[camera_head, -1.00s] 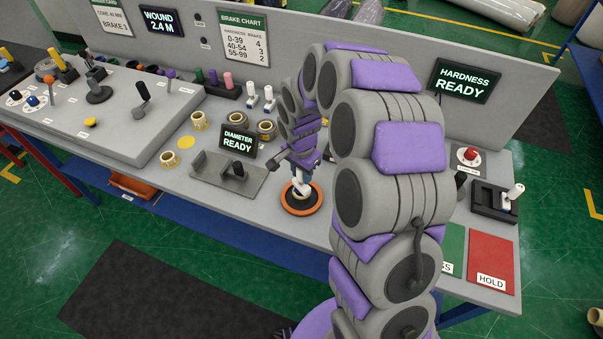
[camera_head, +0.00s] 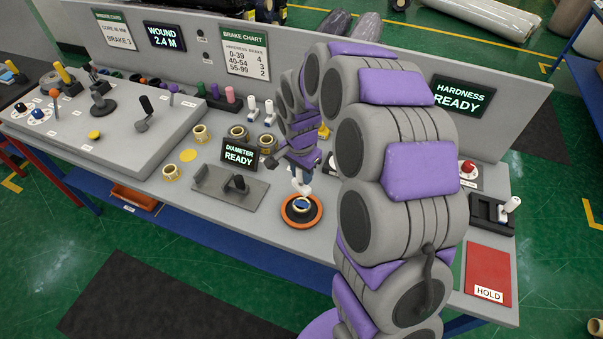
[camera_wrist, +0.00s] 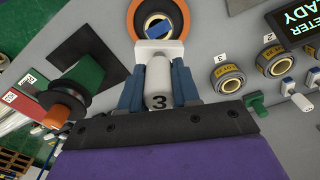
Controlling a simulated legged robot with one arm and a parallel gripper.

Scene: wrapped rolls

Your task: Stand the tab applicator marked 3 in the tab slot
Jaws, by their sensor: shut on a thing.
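My gripper (camera_wrist: 158,88) is shut on the white tab applicator marked 3 (camera_wrist: 158,72), between its blue fingers. In the head view my gripper (camera_head: 303,170) holds the applicator (camera_head: 302,184) roughly upright, just above a round orange-rimmed stand (camera_head: 288,218). A small roll with blue on it (camera_head: 302,204) sits in that stand. In the wrist view, the applicator's white head lies close to the blue piece (camera_wrist: 158,48); I cannot tell if they touch. A black holder (camera_head: 481,208) at the right end of the bench has a white-topped piece (camera_head: 511,204) in it; I cannot tell whether it is the tab slot.
Two white applicators (camera_head: 253,108) stand behind, near several gold cores (camera_head: 266,143). The grey diameter fixture (camera_head: 220,190) is left of the stand. A red HOLD pad (camera_head: 489,270) lies at the front right. My arm hides the bench's right middle.

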